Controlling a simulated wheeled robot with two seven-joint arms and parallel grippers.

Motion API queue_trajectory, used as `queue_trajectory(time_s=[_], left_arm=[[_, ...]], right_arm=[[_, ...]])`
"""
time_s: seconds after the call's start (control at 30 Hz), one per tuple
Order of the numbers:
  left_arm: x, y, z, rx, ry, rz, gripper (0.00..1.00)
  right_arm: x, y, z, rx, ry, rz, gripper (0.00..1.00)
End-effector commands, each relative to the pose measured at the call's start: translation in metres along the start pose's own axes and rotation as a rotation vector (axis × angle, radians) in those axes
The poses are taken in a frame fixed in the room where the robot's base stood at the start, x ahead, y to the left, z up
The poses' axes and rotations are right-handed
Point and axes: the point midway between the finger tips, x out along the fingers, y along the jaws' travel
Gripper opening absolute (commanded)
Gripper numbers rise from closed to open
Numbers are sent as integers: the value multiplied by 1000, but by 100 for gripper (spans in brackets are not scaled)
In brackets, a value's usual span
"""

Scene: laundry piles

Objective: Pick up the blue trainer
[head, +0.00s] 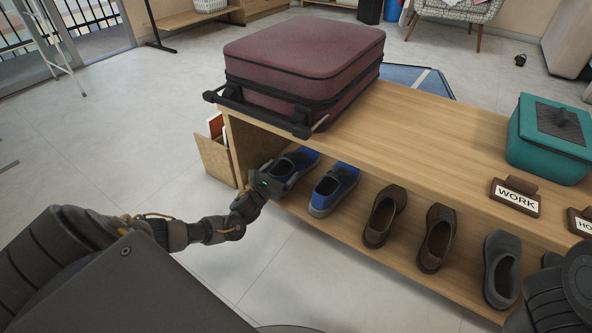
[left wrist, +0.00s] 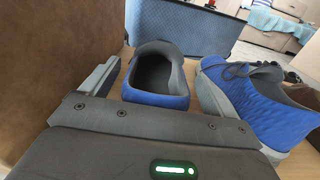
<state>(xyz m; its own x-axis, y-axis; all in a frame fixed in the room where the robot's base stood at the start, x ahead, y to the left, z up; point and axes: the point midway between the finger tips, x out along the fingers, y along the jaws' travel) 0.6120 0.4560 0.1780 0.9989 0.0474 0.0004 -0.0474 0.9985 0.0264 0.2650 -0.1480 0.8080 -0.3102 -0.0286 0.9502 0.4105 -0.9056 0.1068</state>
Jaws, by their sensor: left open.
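A pair of blue trainers with grey soles sits on the lower shelf of the wooden bench, at its left end. The left blue trainer (head: 301,161) is partly hidden by my left gripper (head: 273,179) in the head view. The right blue trainer (head: 334,188) stands beside it. In the left wrist view, my left gripper (left wrist: 157,90) is open, with its fingers on either side of the left trainer (left wrist: 158,96). The right trainer (left wrist: 256,100) lies just outside the right finger. I cannot tell whether the fingers touch the left trainer. My right gripper is not in view.
The bench (head: 440,122) has a top board close above the shoes and a side panel (left wrist: 55,55) left of the gripper. A maroon suitcase (head: 305,60) and a teal box (head: 550,140) stand on top. Brown shoes (head: 384,217) and a grey shoe (head: 501,270) stand farther right.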

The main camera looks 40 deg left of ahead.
Motion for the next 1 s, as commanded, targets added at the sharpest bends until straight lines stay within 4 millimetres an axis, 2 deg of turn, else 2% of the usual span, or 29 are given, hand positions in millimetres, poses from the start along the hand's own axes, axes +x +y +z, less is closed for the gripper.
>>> queue_trajectory(time_s=[0.23, 0.67, 1.0], left_arm=[[2, 0, 1, 0, 1, 0, 88], [1, 0, 1, 0, 1, 0, 31], [2, 0, 6, 0, -1, 0, 30]], right_arm=[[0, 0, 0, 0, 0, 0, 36], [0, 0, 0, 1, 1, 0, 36], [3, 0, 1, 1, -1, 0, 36]])
